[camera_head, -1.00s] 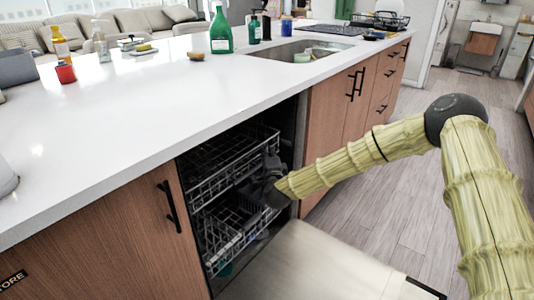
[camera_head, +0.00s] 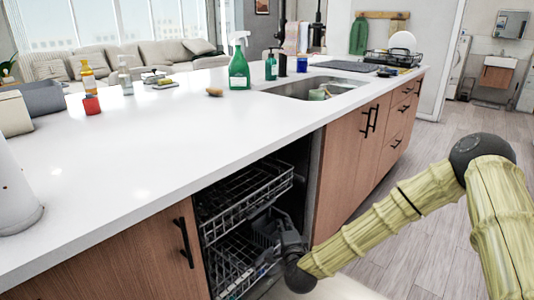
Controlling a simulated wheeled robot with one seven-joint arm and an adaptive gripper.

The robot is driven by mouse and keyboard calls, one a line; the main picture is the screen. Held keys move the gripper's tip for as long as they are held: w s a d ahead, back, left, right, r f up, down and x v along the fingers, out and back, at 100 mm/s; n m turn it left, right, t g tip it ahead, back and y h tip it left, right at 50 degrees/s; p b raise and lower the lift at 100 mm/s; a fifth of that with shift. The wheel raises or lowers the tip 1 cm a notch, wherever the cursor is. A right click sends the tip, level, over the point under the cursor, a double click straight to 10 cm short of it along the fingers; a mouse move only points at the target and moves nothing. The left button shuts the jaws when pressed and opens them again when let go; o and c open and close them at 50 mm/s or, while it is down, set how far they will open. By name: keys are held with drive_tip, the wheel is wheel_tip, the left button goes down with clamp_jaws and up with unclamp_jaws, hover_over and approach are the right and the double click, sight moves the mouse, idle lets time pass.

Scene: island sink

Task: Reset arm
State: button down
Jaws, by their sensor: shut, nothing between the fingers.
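My arm (camera_head: 380,229), with a yellow-green bamboo look, reaches in from the right edge. My gripper (camera_head: 270,232) is at its left end, dark, at the mouth of the open dishwasher (camera_head: 306,160). It is shut, and I see nothing held in it. Its fingers are dark against the racks and hard to make out. The upper rack (camera_head: 240,201) lies up and left of the gripper, and the lower rack (camera_head: 232,262) is beside and behind it. I cannot tell whether the gripper touches a rack.
The dishwasher door (camera_head: 335,289) is folded down below my arm. The white island counter (camera_head: 150,150) holds a green spray bottle (camera_head: 239,65), a sink (camera_head: 310,88) and a dish rack (camera_head: 392,57). Wooden floor (camera_head: 440,140) lies open to the right.

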drive_tip(key=s+a+f+n+g+y, duration=0.25)
drive_tip(key=s+f+n+g, duration=0.2)
drive_tip(key=s+f, duration=0.65)
drive_tip(key=s+d+f+n+g+h, duration=0.1)
drive_tip(key=s+d+f+n+g, duration=0.25)
drive_tip(key=s+f, duration=0.6)
drive_tip(key=s+d+f+n+g, duration=0.2)
drive_tip(key=s+f+n+g, duration=0.35)
drive_tip(key=s, duration=0.75)
drive_tip(key=s+d+f+n+g+h, duration=0.1)
drive_tip(key=s+d+g, duration=0.1)
drive_tip(key=s+d, duration=0.45)
drive_tip(key=s+d+f+n+g+h, duration=0.1)
drive_tip(key=s+d+f+h, duration=0.15)
drive_tip(key=s, duration=0.75)
wheel_tip(320, 180, up, 26)
drive_tip(key=p, duration=2.4)
drive_tip(key=shift+w+d+f+y+p, duration=0.25)
drive_tip(key=shift+w+d+y+p, duration=0.1)
drive_tip(key=shift+d+y, duration=0.05)
drive_tip(key=shift+s, duration=0.1)
